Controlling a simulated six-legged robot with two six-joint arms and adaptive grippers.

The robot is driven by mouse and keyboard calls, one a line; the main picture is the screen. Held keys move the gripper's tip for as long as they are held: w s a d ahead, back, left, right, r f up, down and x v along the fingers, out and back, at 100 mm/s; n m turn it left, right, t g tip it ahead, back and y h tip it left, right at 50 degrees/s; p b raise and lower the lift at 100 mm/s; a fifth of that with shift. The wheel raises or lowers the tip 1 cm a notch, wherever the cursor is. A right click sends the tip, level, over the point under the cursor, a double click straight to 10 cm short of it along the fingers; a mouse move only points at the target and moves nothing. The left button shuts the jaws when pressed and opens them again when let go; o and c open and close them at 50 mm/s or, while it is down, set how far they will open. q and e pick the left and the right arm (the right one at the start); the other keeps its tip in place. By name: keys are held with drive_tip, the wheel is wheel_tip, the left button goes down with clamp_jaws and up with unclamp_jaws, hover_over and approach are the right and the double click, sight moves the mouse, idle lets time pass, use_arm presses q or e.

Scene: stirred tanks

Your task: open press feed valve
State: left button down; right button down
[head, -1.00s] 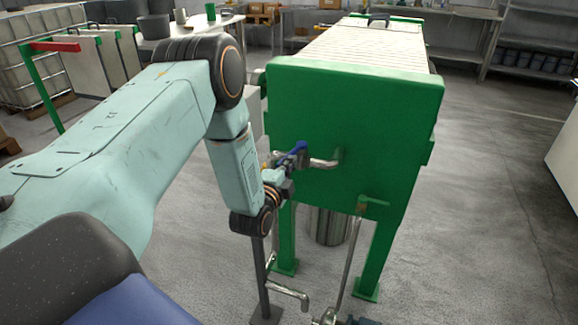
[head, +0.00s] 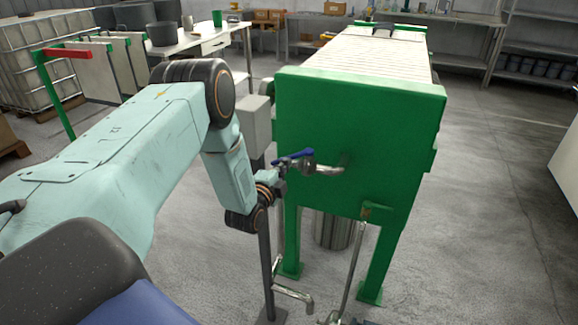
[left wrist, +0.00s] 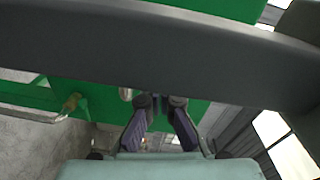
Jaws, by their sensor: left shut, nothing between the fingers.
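The press feed valve has a blue lever handle (head: 296,156) and sits on a short metal pipe (head: 328,169) at the green front plate of the press (head: 360,125). The lever lies nearly level, its right end slightly higher. My left gripper (head: 279,172) is at the lever's left end, just below it; I cannot tell whether it touches. In the left wrist view its two dark fingers (left wrist: 160,104) are shut with nothing between them. The lever cannot be made out in that view. My right gripper is not in view.
A dark upright post (head: 267,265) and a bent metal pipe (head: 295,293) stand below the valve. A grey box (head: 255,122) is beside the plate's left edge. A steel drum (head: 333,229) stands under the press. The floor to the right is clear.

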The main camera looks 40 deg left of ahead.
use_arm(q)
drive_tip(key=shift+w+a, duration=0.1)
drive_tip(key=shift+a, duration=1.05)
